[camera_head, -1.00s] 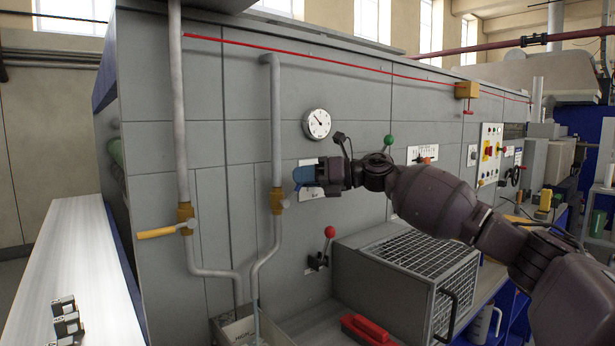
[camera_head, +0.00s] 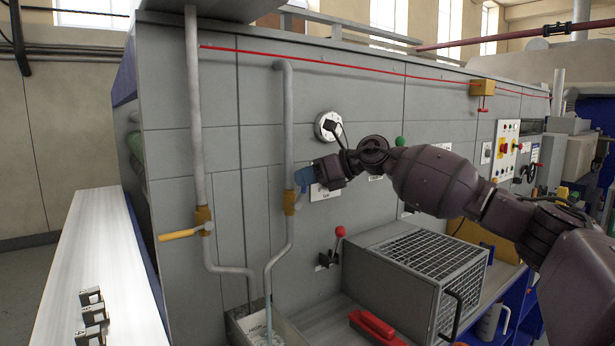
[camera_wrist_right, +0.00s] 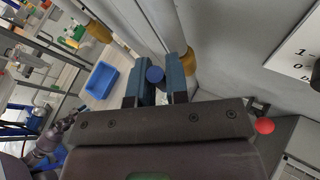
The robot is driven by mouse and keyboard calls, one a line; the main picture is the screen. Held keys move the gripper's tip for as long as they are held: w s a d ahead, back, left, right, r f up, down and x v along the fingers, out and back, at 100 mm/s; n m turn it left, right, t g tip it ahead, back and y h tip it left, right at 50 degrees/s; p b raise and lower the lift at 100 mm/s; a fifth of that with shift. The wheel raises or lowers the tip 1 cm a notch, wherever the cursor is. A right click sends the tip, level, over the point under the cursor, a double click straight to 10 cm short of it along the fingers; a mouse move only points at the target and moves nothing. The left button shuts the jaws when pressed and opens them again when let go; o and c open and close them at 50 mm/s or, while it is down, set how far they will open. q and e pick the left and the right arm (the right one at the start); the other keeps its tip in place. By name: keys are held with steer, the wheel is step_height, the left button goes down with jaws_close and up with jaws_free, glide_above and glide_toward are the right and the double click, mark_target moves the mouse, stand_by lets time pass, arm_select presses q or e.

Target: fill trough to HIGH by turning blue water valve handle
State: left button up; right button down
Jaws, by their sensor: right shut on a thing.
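My right gripper (camera_head: 304,178) is shut on the blue valve handle, beside the right-hand pipe (camera_head: 287,130). In the right wrist view, the round end of the blue handle (camera_wrist_right: 155,75) shows between the two blue-grey fingers. The brass valve body (camera_head: 290,201) sits on the pipe just below the fingers. The open trough (camera_head: 240,324) is at the bottom, under the pipe ends. A pale bluish streak shows at the right pipe's lower end. The water level is too small to read. Lettering on the trough's inner wall is partly legible. My left gripper is not in view.
A yellow-handled valve (camera_head: 180,234) is on the left pipe. A white bench (camera_head: 80,260) runs along the left.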

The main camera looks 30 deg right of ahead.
steer(key=c, duration=1.1)
jaws_free()
steer(key=shift+s, duration=0.1)
steer(key=v, duration=1)
steer(key=shift+s+d+r+b, duration=0.2)
steer(key=shift+s+d+b, duration=0.05)
steer(key=shift+b, duration=0.1)
